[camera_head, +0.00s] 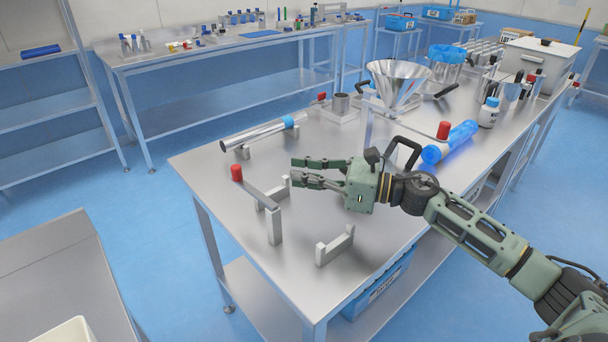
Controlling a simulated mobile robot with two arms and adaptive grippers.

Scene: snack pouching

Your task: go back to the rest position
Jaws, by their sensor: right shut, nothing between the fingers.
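My right gripper (298,172), green-grey, reaches in from the right over the front part of the steel table (262,262). Its fingers point left and are shut with nothing between them. It is close to a grey bracket with a red knob (237,173), which stands to its left. I cannot tell its exact height above the tabletop. My left gripper is not in view.
A metal tube with a blue band (255,133) rests on supports behind the gripper. A low grey bracket (335,245) is in front.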

